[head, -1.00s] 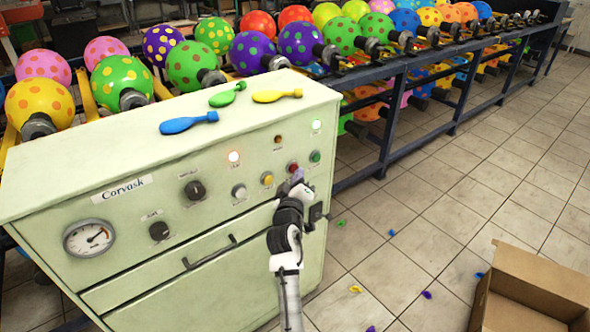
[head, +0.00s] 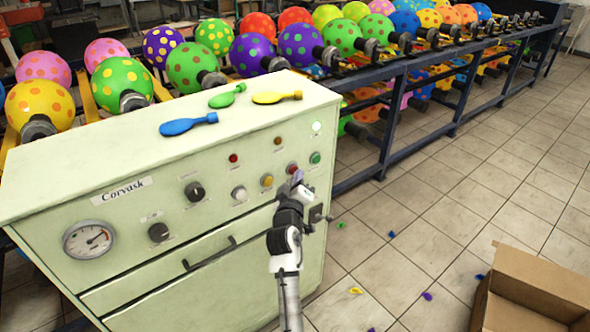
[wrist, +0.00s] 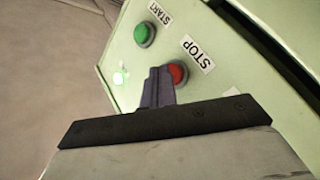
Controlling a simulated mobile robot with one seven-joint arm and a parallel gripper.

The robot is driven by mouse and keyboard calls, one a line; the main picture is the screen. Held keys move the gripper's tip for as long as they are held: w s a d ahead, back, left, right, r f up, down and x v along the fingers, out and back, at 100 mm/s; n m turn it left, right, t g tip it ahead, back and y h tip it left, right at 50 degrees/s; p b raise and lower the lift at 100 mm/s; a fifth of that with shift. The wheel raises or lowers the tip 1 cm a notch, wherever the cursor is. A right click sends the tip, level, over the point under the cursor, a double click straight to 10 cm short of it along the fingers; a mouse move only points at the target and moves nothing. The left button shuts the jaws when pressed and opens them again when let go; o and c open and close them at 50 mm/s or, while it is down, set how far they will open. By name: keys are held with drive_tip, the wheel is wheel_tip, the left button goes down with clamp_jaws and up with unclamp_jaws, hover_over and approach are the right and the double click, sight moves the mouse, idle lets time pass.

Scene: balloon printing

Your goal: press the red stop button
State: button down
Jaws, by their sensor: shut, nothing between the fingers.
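The red stop button (head: 292,168) sits on the right part of the pale green machine's front panel, left of the green start button (head: 315,157). In the wrist view the red button (wrist: 179,74) is beside the "STOP" label, its left part hidden behind my fingers. The green button (wrist: 144,34) is by the "START" label. My gripper (head: 297,177) is shut and empty, its tips at the red button. The wrist view also shows my shut gripper (wrist: 159,75) overlapping the button's edge. I cannot tell whether the tips touch it.
The panel also has a yellow button (head: 267,180), a white button (head: 239,193), black knobs and a gauge (head: 89,240). A green lamp (head: 317,127) is lit; a red lamp (head: 234,158) is dark. A cardboard box (head: 530,290) stands on the floor at right.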

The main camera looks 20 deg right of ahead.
drive_tip(key=shift+s+d+p, duration=0.2)
drive_tip(key=shift+s+p, duration=0.15)
drive_tip(key=shift+s, duration=0.3)
drive_tip(key=s+d+p, duration=0.2)
drive_tip(key=s+p, duration=0.3)
drive_tip(key=p, duration=0.1)
drive_tip(key=shift+s, duration=0.35)
idle(0.3)
